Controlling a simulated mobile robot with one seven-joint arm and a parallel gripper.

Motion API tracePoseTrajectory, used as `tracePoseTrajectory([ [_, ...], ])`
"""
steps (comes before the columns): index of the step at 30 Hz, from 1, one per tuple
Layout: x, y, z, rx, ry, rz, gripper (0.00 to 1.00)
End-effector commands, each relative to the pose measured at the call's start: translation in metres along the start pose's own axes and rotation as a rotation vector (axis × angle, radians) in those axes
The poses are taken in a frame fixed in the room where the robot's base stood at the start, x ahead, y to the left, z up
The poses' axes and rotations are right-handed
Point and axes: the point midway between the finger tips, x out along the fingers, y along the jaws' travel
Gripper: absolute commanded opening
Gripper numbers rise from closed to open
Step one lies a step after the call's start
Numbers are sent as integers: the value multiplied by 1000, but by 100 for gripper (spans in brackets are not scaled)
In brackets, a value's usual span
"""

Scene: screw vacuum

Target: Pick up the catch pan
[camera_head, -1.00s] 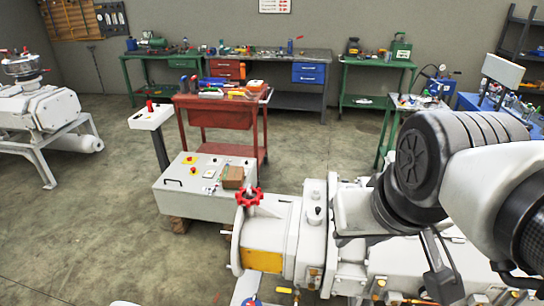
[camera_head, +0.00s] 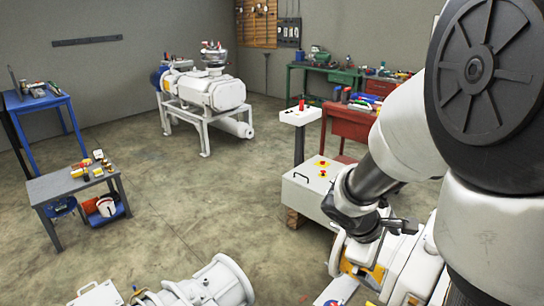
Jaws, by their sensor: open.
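I cannot pick out a catch pan for certain in the head view. My gripper (camera_head: 385,228) shows right of centre at the end of my arm, small and partly hidden by my own wrist. It is open, and I see nothing held in it. It is in front of the white vacuum pump (camera_head: 400,268) with the yellow panel at the lower right. I cannot tell how far apart they are.
A white machine (camera_head: 215,93) on a frame stands behind. A white control box (camera_head: 300,190) stands centre-right. Pump parts (camera_head: 205,288) lie lower left. The middle floor is open.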

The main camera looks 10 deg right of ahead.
Motion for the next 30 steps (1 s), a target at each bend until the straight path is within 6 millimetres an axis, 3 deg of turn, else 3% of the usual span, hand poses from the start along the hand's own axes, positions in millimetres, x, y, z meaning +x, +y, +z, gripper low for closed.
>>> tracePoseTrajectory([
  [1, 44, -15, -11, -111, -21, -11, 100],
  [6, 151, -57, -45, -498, -10, -38, 100],
  [9, 204, -93, -63, -697, 33, -71, 100],
  [12, 244, -129, -76, -850, 84, -104, 100],
  [18, 283, -174, -90, -1019, 160, -143, 100],
  [23, 305, -186, -93, -1044, 173, -150, 100],
  [30, 356, -196, -96, -1041, 172, -150, 100],
])
